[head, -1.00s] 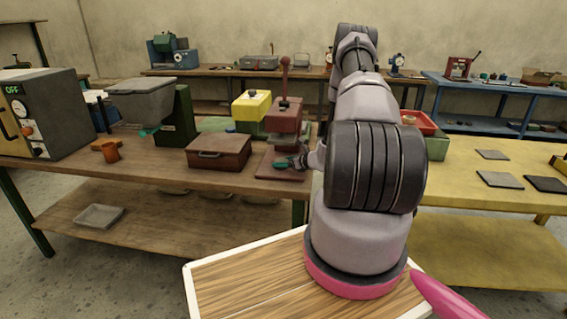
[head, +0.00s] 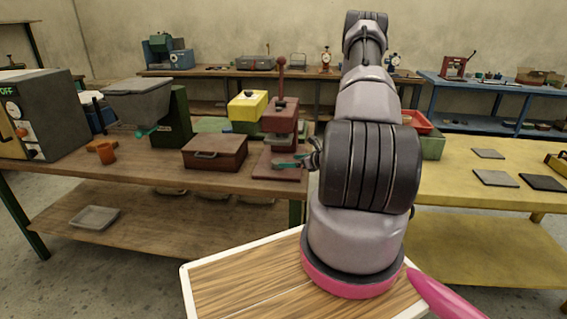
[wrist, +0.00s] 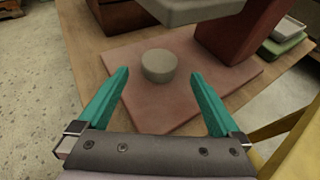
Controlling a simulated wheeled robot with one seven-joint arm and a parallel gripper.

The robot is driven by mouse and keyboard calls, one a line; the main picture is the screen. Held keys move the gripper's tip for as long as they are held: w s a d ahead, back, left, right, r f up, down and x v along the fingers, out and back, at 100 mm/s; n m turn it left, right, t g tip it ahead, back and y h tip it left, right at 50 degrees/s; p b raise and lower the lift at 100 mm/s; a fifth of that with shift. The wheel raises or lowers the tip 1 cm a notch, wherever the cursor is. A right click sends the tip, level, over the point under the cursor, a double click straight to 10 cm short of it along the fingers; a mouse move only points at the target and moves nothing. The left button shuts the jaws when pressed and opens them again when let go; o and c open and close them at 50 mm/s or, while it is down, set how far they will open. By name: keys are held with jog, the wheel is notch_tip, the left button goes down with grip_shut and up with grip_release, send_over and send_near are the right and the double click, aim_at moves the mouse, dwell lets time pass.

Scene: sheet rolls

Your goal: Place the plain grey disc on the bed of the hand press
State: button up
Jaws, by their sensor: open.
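The plain grey disc (wrist: 158,66), a short round piece, stands flat on the reddish bed (wrist: 150,105) of the hand press in the wrist view. My gripper (wrist: 160,74) is open, with its teal fingers on either side of the disc and a gap to each; their tips reach about level with it. In the head view the hand press (head: 281,118) is dark red with an upright lever, and my gripper (head: 292,164) is low over its bed (head: 277,174). I cannot make out the disc in the head view.
The press head (wrist: 185,8) hangs above and beyond the disc, with the press column (wrist: 238,25) to the right. A brown lidded box (head: 215,152) stands left of the press. A yellow-topped machine (head: 249,106) is behind. The yellow table (head: 470,185) is at right.

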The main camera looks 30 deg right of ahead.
jog(key=v, duration=0.5)
dwell(0.4)
